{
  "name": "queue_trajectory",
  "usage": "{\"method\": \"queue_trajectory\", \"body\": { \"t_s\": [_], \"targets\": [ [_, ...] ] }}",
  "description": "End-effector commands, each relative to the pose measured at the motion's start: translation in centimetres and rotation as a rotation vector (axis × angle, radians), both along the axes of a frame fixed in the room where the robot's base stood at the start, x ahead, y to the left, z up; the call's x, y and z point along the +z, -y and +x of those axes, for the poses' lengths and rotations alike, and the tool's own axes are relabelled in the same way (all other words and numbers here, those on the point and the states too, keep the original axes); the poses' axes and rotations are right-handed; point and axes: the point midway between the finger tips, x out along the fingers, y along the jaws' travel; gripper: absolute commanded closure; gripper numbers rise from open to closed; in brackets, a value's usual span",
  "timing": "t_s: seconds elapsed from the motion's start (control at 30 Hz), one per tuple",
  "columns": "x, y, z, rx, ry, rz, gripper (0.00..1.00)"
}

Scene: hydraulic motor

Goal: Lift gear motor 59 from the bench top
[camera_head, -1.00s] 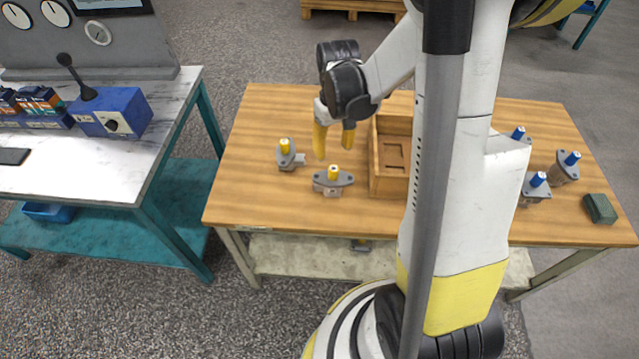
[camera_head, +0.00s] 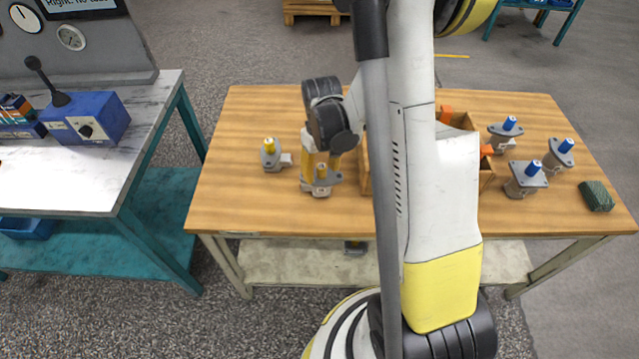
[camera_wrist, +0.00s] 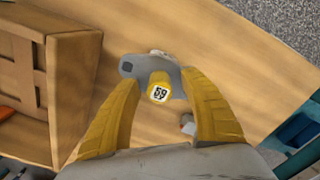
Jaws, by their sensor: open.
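Gear motor 59 (camera_wrist: 158,93) has a yellow shaft cap with a white "59" label and a grey flange in the wrist view. In the head view this motor (camera_head: 321,187) stands at the front left of the wooden bench top (camera_head: 250,205). My gripper (camera_wrist: 163,78) is open, with one yellow finger on each side of the motor's cap. It reaches down over the motor in the head view (camera_head: 320,163), hiding part of it. I cannot tell whether the fingers touch the motor.
A second yellow-capped motor (camera_head: 270,156) stands just left. A wooden box (camera_wrist: 75,75) is close beside my gripper, partly behind my arm in the head view. Several blue-capped motors (camera_head: 525,178) and a dark green block (camera_head: 596,196) are at the right. The front-left bench corner is clear.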

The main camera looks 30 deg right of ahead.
Motion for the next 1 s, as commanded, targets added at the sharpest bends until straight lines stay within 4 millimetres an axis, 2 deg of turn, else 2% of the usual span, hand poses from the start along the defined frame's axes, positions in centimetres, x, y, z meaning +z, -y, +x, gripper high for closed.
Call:
{"method": "queue_trajectory", "body": {
  "t_s": [0.07, 0.2, 0.23, 0.67, 0.77, 1.0],
  "targets": [
    [0.1, 0.0, 0.0, 0.0, 0.0, 0.0, 0.5],
    [0.1, 0.0, 0.0, 0.0, 0.0, 0.0, 0.93],
    [0.1, 0.0, 0.0, 0.0, 0.0, 0.0, 1.0],
    [0.4, 0.0, 0.0, 0.0, 0.001, 0.0, 1.0],
    [1.5, 0.0, 0.0, 0.0, 0.001, 0.0, 1.0],
    [6.3, 0.0, 0.0, 0.0, 0.0, 0.0, 1.0]
  ]
}}
